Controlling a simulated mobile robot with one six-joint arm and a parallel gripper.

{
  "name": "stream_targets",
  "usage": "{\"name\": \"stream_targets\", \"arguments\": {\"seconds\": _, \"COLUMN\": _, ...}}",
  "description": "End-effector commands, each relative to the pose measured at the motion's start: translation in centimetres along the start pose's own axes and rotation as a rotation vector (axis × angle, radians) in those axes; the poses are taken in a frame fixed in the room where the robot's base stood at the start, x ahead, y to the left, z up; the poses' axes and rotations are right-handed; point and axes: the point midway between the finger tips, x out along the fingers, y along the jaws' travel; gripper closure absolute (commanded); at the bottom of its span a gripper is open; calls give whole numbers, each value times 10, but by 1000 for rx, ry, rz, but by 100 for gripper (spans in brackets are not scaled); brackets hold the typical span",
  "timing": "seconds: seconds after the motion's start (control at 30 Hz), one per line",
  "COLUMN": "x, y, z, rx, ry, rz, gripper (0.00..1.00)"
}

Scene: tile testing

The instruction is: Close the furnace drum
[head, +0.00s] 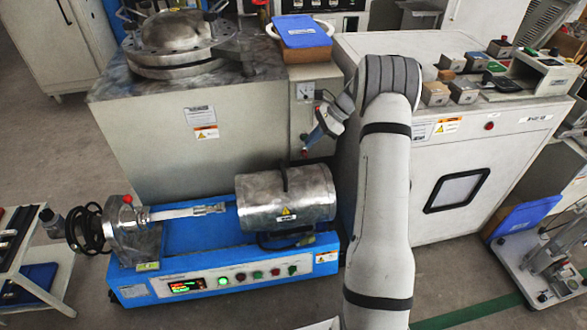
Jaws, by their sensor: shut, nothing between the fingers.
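The furnace drum (262,198) is a shiny metal cylinder lying on its side on the right part of a blue bench unit (190,238). A dark slit runs across its top near the middle, and a yellow warning label is on its front. From this side it looks like a whole cylinder; I cannot tell whether its halves are apart. My gripper (311,141) is above and slightly right of the drum, apart from it, pointing down and left. It is small in the view and looks shut and empty. My arm hides the area right of the drum.
A metal rod (185,211) extends left of the drum to a round end fitting (130,232). Behind stands a large grey cabinet (150,115) with a domed metal lid (168,38). A white cabinet (470,150) with small blocks on top stands right of my arm. A blue-lidded box (303,35) is behind.

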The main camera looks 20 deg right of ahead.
Motion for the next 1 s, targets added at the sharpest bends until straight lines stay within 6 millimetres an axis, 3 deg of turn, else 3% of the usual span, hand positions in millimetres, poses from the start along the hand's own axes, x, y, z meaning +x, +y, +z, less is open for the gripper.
{"name": "stream_targets", "arguments": {"seconds": 0.17, "x": 16, "y": -2, "z": -5, "rx": 14, "ry": -8, "rz": 0, "gripper": 100}}
{"name": "stream_targets", "arguments": {"seconds": 0.6, "x": 90, "y": -2, "z": -5, "rx": 12, "ry": -6, "rz": 0, "gripper": 100}}
{"name": "stream_targets", "arguments": {"seconds": 1.0, "x": 102, "y": -2, "z": -4, "rx": 12, "ry": -6, "rz": -2, "gripper": 100}}
